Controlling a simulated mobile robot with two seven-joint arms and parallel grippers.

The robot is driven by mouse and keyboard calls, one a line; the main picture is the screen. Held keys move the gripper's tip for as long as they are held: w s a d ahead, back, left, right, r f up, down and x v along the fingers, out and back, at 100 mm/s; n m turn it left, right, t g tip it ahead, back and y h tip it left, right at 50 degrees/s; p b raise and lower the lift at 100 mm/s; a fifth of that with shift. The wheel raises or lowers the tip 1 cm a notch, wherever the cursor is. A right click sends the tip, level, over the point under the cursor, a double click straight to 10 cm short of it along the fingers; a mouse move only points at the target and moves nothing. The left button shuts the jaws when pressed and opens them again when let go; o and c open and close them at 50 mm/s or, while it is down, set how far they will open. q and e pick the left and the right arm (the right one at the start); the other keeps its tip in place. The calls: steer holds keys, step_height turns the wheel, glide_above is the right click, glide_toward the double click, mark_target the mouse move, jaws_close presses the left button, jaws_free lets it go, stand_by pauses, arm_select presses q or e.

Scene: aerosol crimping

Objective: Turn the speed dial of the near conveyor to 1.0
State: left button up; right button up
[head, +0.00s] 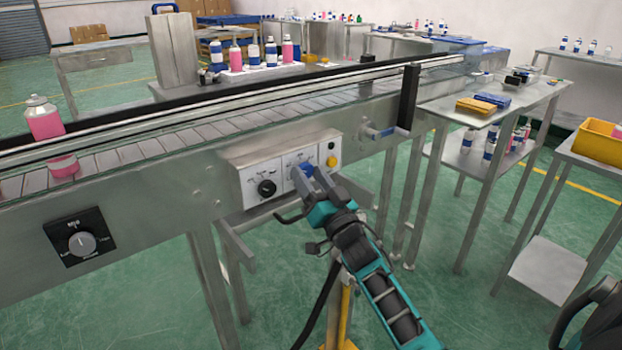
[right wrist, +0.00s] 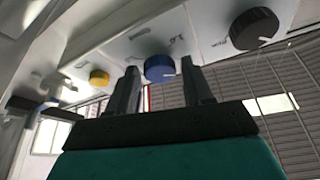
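A grey control box (head: 247,187) on the side of the near conveyor (head: 150,192) carries a black dial (head: 267,188), a blue dial (head: 307,169) and a yellow button (head: 332,161). The markings are too small to read. My right gripper (head: 309,180) is at the blue dial with its fingers apart. In the right wrist view, the blue dial (right wrist: 160,68) shows between the two fingertips, with small gaps on both sides. I cannot tell how deep the fingers reach. A grey knob (head: 82,243) sits on a black plate further left.
A pink bottle (head: 44,118) stands on the belt at the left. Tables with bottles stand behind and at the right, with a yellow bin (head: 598,142). Green floor is open in front.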

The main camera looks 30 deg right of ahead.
steer(key=c, duration=0.8)
steer(key=shift+o, duration=0.2)
steer(key=shift+n, duration=0.4)
steer(key=n+y, duration=0.1)
steer(key=n, duration=0.1)
steer(key=n+y, duration=0.2)
steer(key=n, duration=0.1)
steer(key=n+y, duration=0.1)
steer(key=n, duration=0.1)
steer(key=shift+d+n, duration=0.3)
steer(key=shift+n, duration=0.1)
steer(key=n+g+y+p, duration=0.1)
steer(key=n+y, duration=0.1)
steer(key=n, duration=0.2)
steer(key=n+g+y, duration=0.1)
steer(key=n+y, duration=0.1)
steer(key=n, duration=0.2)
steer(key=shift+d+n+p, duration=0.15)
steer(key=shift+n+p, duration=0.15)
steer(key=shift+p, duration=0.05)
steer(key=o, duration=1)
steer(key=shift+r, duration=0.1)
steer(key=shift+o, duration=0.2)
